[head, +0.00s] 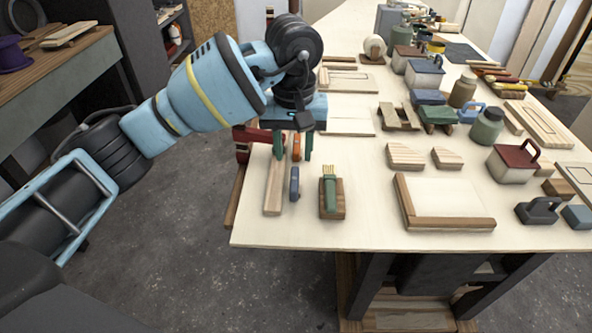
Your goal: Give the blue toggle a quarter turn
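The blue toggle (294,184) is a small upright blue piece near the front left of the plywood table, beside a pale wooden strip (273,190). An orange toggle (296,148) stands just behind it. My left gripper (293,148) points down from above with its two green fingers apart. The fingers are either side of the orange toggle in the picture, behind the blue toggle. I cannot tell how high the fingertips are. Nothing is seen held, and the blue toggle is clear of the fingers. My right gripper is not in view.
A wooden block with a green piece (331,195) stands close right of the blue toggle. A wood-edged tray (450,222) lies further right. Pale wedges (405,155), jars and lidded boxes crowd the table's right and back. The table's front left edge is near; bare floor lies beyond.

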